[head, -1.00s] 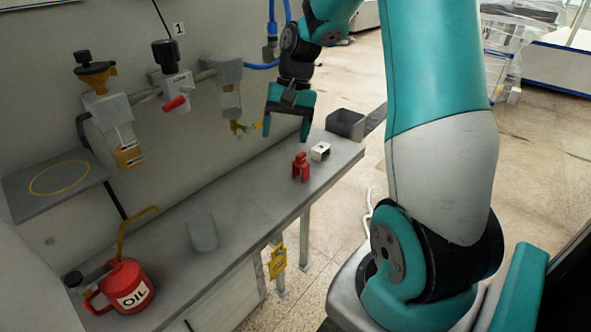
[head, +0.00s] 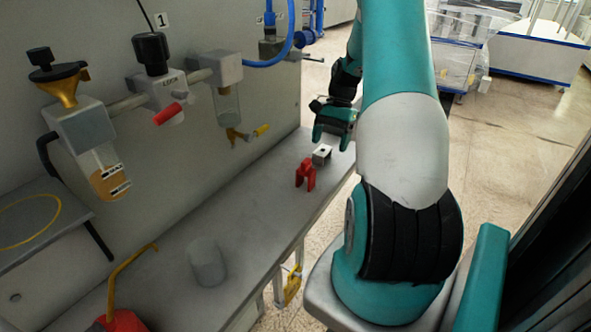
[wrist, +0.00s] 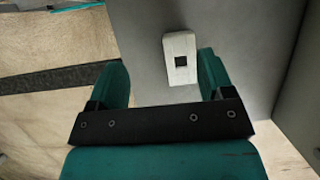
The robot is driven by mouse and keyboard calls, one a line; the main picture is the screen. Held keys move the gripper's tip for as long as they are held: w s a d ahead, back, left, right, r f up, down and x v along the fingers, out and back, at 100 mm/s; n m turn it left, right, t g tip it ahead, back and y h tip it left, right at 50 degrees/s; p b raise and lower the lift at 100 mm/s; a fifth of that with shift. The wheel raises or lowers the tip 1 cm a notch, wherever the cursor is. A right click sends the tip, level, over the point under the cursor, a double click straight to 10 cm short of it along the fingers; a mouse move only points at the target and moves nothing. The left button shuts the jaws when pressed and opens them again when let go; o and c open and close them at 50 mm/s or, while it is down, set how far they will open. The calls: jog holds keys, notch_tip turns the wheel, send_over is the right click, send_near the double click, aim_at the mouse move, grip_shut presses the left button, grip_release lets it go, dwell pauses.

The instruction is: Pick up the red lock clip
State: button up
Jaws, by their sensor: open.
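The red lock clip (head: 306,174) stands on the grey bench near its right edge in the head view. It is a small forked piece and does not show in the wrist view. My gripper (head: 331,141) is open and empty, beyond the clip and close to a white block (head: 322,154) with a dark square hole. In the wrist view, the block (wrist: 180,58) lies on the grey surface between the two finger lines of my gripper (wrist: 160,62), nearer the right finger. I cannot tell the exact gap between fingers and block.
The bench (head: 262,192) is mostly clear in front of the clip. A grey translucent cup (head: 207,263) and a red oil can (head: 122,322) stand nearer.

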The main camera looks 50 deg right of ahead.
aim_at(307, 160)
jog(key=a, duration=0.2)
jog(key=a+p, duration=0.1)
jog(key=a, duration=0.2)
jog(key=a+p, duration=0.1)
jog(key=a, duration=0.2)
jog(key=shift+s+a+r, duration=0.1)
jog(key=shift+s+a, duration=0.15)
jog(key=a, duration=0.2)
jog(key=a+p, duration=0.1)
jog(key=shift+s+a, duration=0.2)
jog(key=shift+a, duration=0.2)
jog(key=shift+d+x, duration=0.2)
jog(key=shift+x, duration=1.25)
jog(key=c, duration=1)
